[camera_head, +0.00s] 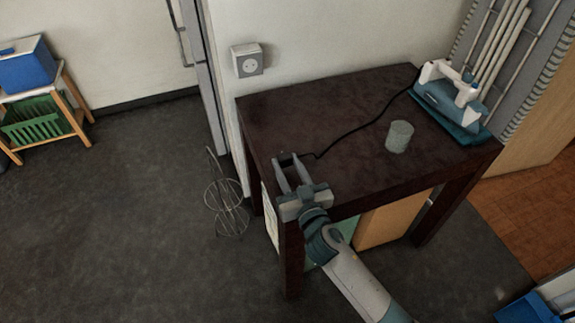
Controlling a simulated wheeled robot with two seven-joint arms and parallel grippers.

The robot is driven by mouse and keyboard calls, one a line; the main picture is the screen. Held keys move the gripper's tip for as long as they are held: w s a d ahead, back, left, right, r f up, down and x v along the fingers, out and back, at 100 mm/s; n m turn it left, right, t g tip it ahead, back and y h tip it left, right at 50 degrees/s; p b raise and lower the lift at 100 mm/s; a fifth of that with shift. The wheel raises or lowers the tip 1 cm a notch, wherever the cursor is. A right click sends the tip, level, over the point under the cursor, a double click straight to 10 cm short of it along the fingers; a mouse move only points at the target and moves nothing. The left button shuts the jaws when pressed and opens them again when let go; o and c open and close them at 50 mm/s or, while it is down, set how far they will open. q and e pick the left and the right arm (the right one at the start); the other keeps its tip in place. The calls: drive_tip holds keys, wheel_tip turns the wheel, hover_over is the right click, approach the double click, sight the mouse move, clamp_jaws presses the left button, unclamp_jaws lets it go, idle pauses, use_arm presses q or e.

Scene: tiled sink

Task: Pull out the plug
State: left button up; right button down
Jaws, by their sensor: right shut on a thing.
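The white wall socket (248,64) is at the upper middle, and nothing is in its face. A black cord (355,131) runs from the iron (447,92) across the dark table to the plug (289,159). My right gripper (287,163) is over the table's left edge, shut on the plug, which is dark, small and partly hidden between the fingers. The gripper is below and right of the socket, apart from it. My left gripper is not in view.
The dark table (330,100) bears the iron on a blue-green base and a grey cup (399,136) at right. A wire rack (228,207) stands left of the table. A wooden stand (62,105) with a blue box is far left. The floor between is clear.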

drive_tip(key=c, duration=1.2)
unclamp_jaws()
drive_tip(key=shift+s, duration=0.1)
drive_tip(key=b+v, duration=0.1)
drive_tip(key=v, duration=0.7)
drive_tip(key=shift+s, duration=0.25)
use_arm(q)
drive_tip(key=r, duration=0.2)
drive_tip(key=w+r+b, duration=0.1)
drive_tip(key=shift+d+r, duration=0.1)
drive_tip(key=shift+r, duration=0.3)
use_arm(e)
drive_tip(key=v, duration=0.8)
drive_tip(key=shift+s+d, duration=0.2)
drive_tip(key=shift+s, duration=0.15)
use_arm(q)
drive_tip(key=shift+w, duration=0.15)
